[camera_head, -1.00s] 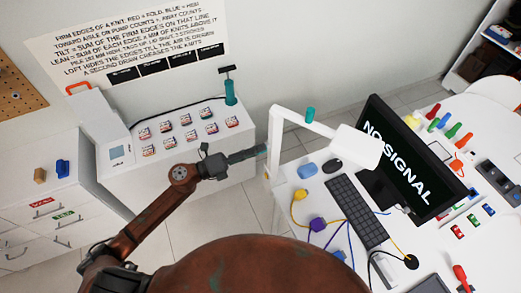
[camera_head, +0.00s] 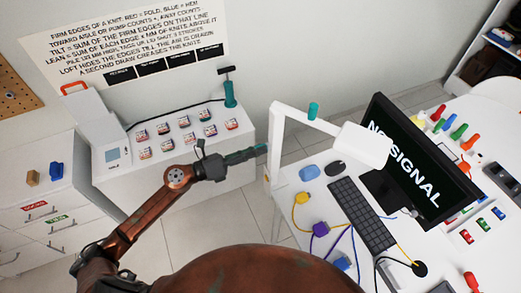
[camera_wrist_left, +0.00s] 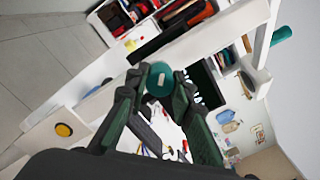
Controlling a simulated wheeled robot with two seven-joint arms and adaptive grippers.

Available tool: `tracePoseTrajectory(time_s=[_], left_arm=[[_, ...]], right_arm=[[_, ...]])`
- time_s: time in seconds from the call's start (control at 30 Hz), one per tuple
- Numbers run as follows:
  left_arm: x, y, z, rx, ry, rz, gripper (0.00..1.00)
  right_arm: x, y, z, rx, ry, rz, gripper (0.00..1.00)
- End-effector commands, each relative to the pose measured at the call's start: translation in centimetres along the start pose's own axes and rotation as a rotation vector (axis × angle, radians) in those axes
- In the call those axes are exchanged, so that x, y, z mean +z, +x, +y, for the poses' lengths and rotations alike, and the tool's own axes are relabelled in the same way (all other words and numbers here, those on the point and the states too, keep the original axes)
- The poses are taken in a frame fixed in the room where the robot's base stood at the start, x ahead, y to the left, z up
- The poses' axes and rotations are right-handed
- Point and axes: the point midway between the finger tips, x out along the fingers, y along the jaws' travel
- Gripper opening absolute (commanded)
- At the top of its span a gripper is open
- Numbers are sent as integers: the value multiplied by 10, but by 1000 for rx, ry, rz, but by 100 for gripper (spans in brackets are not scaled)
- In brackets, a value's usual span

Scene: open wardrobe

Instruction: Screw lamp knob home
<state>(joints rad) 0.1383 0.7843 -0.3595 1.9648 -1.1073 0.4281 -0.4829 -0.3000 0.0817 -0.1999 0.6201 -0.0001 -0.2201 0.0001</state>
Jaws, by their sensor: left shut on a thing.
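The white desk lamp (camera_head: 278,150) stands at the left edge of the desk, its arm reaching right to a wide white head (camera_head: 362,145). A teal knob (camera_head: 313,110) sits on top of the lamp's arm; it also shows in the left wrist view (camera_wrist_left: 281,34). My left gripper (camera_head: 264,149) reaches the lower post from the left. In the left wrist view its fingers (camera_wrist_left: 160,84) are shut on a second round teal knob (camera_wrist_left: 159,76) in front of the white post. How deep this knob sits is hidden. My right gripper is out of view.
The desk holds a monitor (camera_head: 420,165), keyboard (camera_head: 362,213), mouse (camera_head: 333,168) and cables with a yellow plug (camera_head: 302,198) and purple plug (camera_head: 320,229). A white cabinet (camera_head: 140,190) with small labelled items stands behind my left arm. Floor (camera_head: 200,215) shows between cabinet and desk.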

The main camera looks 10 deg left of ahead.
Motion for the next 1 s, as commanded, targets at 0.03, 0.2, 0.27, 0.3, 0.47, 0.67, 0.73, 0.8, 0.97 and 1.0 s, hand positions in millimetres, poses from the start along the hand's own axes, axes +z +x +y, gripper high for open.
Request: tracePoseTrajectory(time_s=[0.03,0.2,0.27,0.3,0.47,0.67,0.73,0.8,0.97,1.0], left_arm=[[1,0,0,-2,21,-4,0],[1,0,0,-1,90,-4,0],[1,0,0,-1,113,-5,0],[1,0,0,-1,129,-5,0],[1,0,0,-2,194,-5,0],[1,0,0,-1,273,-5,0],[1,0,0,-1,301,-5,0],[1,0,0,-1,327,-6,0],[1,0,0,-1,392,-6,0],[1,0,0,-1,407,-5,0]], right_arm=[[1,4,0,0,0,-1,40],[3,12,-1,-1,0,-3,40],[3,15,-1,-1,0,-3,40],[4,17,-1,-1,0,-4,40],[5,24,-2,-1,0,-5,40],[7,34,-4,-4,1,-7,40],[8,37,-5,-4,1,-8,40],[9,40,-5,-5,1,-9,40],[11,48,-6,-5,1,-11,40],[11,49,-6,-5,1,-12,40]])
